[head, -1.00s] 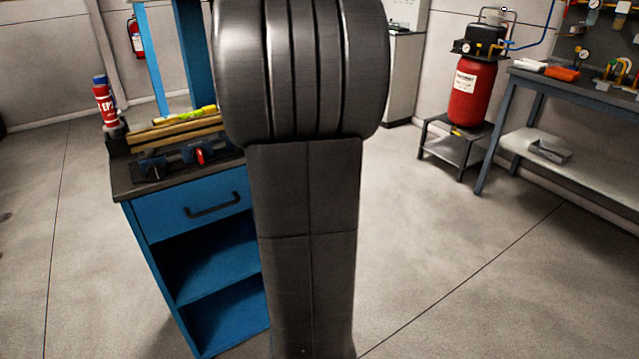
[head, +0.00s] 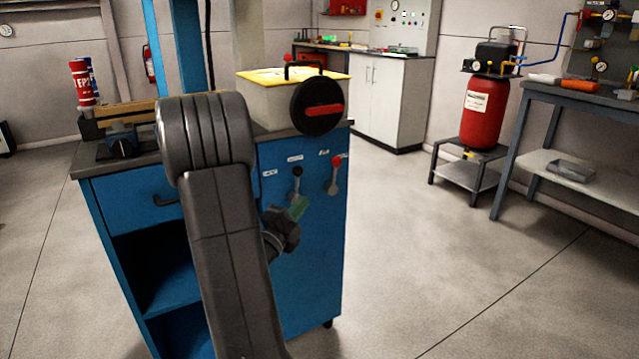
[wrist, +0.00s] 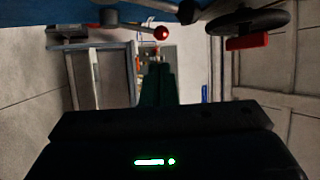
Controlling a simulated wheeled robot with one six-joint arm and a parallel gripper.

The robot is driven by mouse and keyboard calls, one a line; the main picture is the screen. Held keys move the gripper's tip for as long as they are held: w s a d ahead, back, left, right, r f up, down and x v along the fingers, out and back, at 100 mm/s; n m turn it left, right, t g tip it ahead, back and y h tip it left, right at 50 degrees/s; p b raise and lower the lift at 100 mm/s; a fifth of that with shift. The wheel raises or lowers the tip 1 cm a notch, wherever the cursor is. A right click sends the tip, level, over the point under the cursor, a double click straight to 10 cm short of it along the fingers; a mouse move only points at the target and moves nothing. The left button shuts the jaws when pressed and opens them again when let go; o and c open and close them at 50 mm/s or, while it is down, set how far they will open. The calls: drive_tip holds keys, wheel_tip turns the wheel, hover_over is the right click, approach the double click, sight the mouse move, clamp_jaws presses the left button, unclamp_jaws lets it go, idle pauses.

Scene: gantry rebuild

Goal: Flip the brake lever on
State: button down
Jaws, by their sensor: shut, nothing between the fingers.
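Two levers are on the side of the blue cabinet (head: 310,260), one with a black knob (head: 297,171) and one with a red knob (head: 336,162). Both knobs stand above their pivots. Their small labels are too blurred to read, so I cannot tell which is the brake lever. My gripper (head: 299,208) is shut and empty, just below the black-knobbed lever in the head view. In the wrist view its green fingers (wrist: 157,72) are together, apart from the red knob (wrist: 161,33) and the black knob (wrist: 187,11).
A black handwheel with a red handle (head: 324,110) juts from the box on the cabinet top, above the levers. It also shows in the wrist view (wrist: 248,42). A red compressor tank (head: 483,112) and a workbench (head: 540,95) stand right. Open floor lies right of the cabinet.

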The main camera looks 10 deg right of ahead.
sight(334, 165)
idle(0.4)
drive_tip(key=b+x, duration=0.1)
drive_tip(key=x, duration=1.3)
drive_tip(key=shift+b, duration=0.4)
drive_tip(key=shift+r, duration=0.1)
